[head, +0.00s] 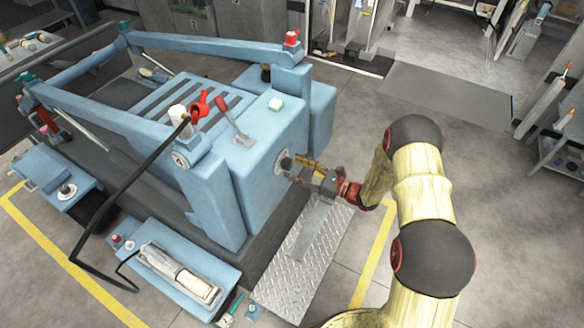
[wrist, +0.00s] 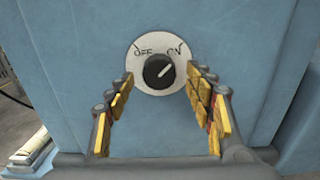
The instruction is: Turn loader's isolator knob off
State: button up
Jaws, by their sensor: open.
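The isolator knob (wrist: 159,71) is a black round knob on a pale round plate (wrist: 144,52) marked OFF at left and ON at right. Its white pointer line slants up to the right, toward ON. The plate sits on the side of the blue loader (head: 270,135); in the head view the plate (head: 281,162) shows just beyond my fingertips. My gripper (head: 296,168) is open, with yellow-padded fingers. In the wrist view my gripper (wrist: 158,92) has one finger on each side of the knob, apart from it and empty. I cannot tell the exact gap in depth.
A red lever (head: 228,115) and a red-topped fitting (head: 200,105) stand on the loader's top. A tread-plate step (head: 305,255) lies below my gripper. A black hose (head: 125,190) hangs at the left. The grey floor to the right is clear.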

jog(key=shift+x, duration=1)
jog(key=shift+s, duration=0.1)
jog(key=shift+c, duration=1.3)
jog(key=c, duration=0.9)
